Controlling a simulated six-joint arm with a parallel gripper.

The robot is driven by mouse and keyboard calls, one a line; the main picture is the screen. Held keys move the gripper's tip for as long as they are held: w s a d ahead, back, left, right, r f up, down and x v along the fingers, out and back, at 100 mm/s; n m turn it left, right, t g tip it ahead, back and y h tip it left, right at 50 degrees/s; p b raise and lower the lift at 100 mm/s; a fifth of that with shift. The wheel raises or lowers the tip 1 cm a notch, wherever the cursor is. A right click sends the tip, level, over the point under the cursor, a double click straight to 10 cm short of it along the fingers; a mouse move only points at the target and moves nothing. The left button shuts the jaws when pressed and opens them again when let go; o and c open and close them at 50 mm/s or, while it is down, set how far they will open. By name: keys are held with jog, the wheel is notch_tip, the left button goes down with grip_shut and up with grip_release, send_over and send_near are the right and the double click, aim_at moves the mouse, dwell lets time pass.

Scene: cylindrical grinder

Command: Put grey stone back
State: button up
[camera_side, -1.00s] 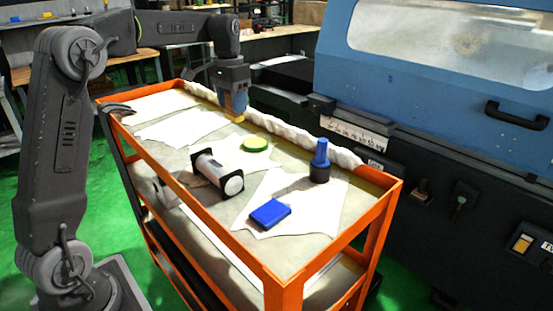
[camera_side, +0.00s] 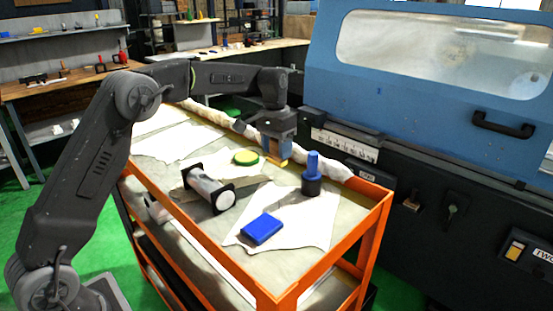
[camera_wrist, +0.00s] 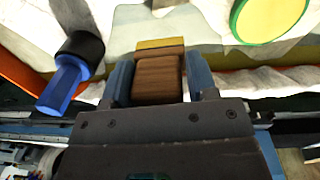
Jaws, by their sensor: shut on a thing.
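My gripper (camera_side: 276,149) hangs over the orange cart's top (camera_side: 165,178), near its back edge, between the green-yellow disc and the blue-and-black upright piece. In the wrist view my gripper (camera_wrist: 158,76) has its two blue fingers shut on a brown block (camera_wrist: 157,82) with a yellow end (camera_wrist: 160,44). The yellow end also shows below the fingers in the side view. The fingers hide the block's sides. I cannot pick out a clearly grey stone; whether the held block is that stone, I cannot tell.
On the cart are a green-yellow disc (camera_side: 246,157), a blue-and-black upright piece (camera_side: 312,175), a blue box (camera_side: 262,229) and a white cylinder with black ends (camera_side: 212,190). A rolled white cloth (camera_side: 335,170) lines the back edge. The blue grinder (camera_side: 430,60) stands behind.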

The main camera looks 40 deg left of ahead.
aim_at(276, 159)
jog(key=shift+f, duration=1.7)
jog(key=shift+f, duration=0.1)
jog(key=o, duration=0.9)
jog(key=shift+f, duration=0.1)
jog(key=r, duration=1.2)
jog(key=shift+s+a+r, duration=0.1)
jog(key=shift+a+r, duration=0.15)
jog(key=shift+a, duration=0.1)
